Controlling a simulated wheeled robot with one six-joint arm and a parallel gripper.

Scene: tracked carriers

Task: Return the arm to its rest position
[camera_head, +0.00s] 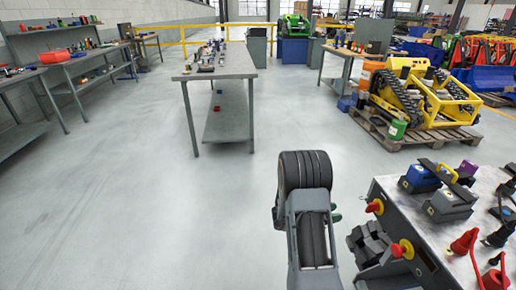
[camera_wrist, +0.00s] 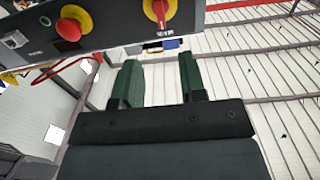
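My arm rises at the bottom centre of the head view, folded in front of me beside the right-hand workbench. My gripper (camera_wrist: 159,75) shows in the wrist view as two dark green fingers set apart. The gap between them is empty, with only distant background seen through it. In the head view my arm hides most of the gripper; only a small green bit shows at its right side.
A grey workbench (camera_head: 410,262) with red emergency buttons (camera_head: 403,249) stands close on the right; its button panel (camera_wrist: 110,25) fills the wrist view's upper left. Blue and grey devices (camera_head: 420,178) lie on it. A long table (camera_head: 228,64) stands ahead. Floor at left is clear.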

